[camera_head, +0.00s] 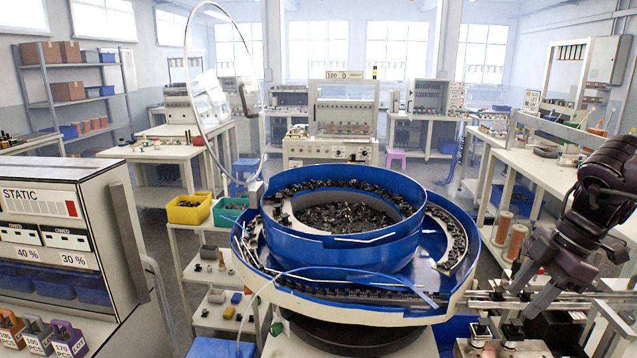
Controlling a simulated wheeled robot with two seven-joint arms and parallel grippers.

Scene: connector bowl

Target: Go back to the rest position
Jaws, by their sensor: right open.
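My right gripper (523,302) comes in from the right on a dark arm, with its two fingers pointing down and left. The fingers stand apart, and I see nothing held between them. They are at the metal rail and fixture (492,300) to the right of the bowl; I cannot tell whether they touch it. The blue connector bowl (330,249) stands in the middle, with many small dark connectors (345,217) inside and along its outer track. My left gripper is not in view.
A STATIC cabinet (40,205) stands at the left. A small shelf cart with a yellow bin (189,208) and a green bin (230,211) is left of the bowl. Copper-coloured spools (516,242) stand behind my right gripper. Open floor shows behind the bowl.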

